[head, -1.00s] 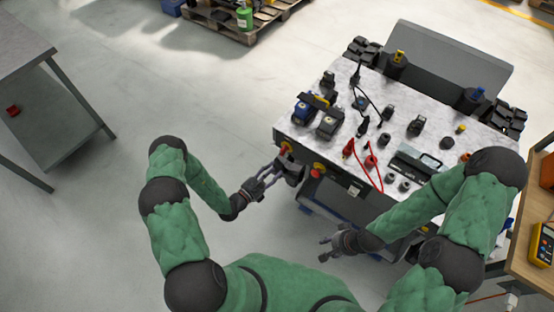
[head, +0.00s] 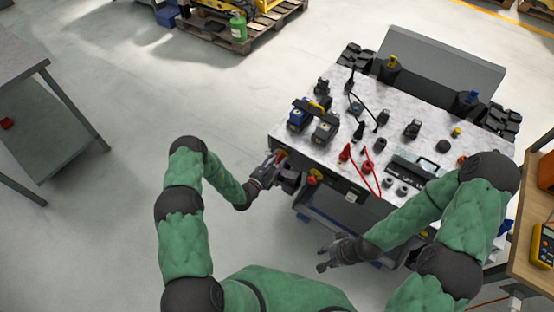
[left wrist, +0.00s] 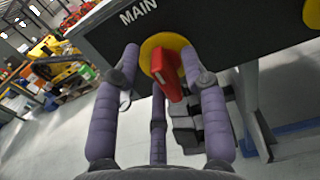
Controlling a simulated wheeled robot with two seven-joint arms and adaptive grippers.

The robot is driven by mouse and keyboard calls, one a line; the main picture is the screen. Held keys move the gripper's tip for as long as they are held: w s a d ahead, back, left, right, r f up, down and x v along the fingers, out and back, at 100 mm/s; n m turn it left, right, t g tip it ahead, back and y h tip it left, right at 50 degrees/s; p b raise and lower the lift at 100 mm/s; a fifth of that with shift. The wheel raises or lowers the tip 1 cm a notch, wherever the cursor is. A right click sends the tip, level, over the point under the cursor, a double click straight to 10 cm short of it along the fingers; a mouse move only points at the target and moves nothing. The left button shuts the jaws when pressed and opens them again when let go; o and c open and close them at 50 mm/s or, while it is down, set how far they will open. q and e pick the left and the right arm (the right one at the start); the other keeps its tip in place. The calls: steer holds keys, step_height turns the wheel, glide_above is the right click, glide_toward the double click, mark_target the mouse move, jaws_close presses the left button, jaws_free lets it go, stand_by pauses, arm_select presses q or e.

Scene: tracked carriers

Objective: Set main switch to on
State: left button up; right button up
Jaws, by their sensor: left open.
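The main switch is a red handle (left wrist: 167,74) on a round yellow plate (left wrist: 152,48), on the dark front panel of the carrier under the word "MAIN" in the left wrist view. In the head view the red handle (head: 281,155) shows at the panel's left end. My left gripper (left wrist: 160,85) is open, with its fingers on both sides of the handle; I cannot tell whether they touch it. It also shows in the head view (head: 272,167). My right gripper (head: 322,258) hangs before the carrier's front, away from the switch, its fingers seemingly apart.
A second red knob on yellow (head: 315,176) sits right of the switch. The carrier's top (head: 345,85) holds batteries, sockets and red and black leads. A grey table (head: 22,65) stands left and a wooden bench (head: 530,245) right. The floor left of the carrier is clear.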

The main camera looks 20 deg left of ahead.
arm_select(q)
steer(key=shift+w, duration=0.1)
jaws_close()
steer(key=shift+m, duration=0.3)
steer(key=m, duration=0.3)
steer(key=shift+d+r+m+p, duration=0.15)
steer(key=shift+m+p, duration=0.15)
steer(key=shift+p, duration=0.1)
steer(key=m, duration=0.4)
steer(key=shift+d+m, duration=0.15)
steer(key=shift+m, duration=0.15)
steer(key=m, duration=0.4)
steer(key=shift+s+d+p, duration=0.15)
steer(key=shift+s+p, duration=0.05)
steer(key=shift+p, duration=0.15)
steer(key=shift+d+f+m, duration=0.1)
steer(key=shift+f+m, duration=0.05)
steer(key=shift+m, duration=1.1)
steer(key=shift+d+f+m, duration=0.1)
steer(key=shift+f+m, duration=0.05)
steer(key=shift+m, duration=1.1)
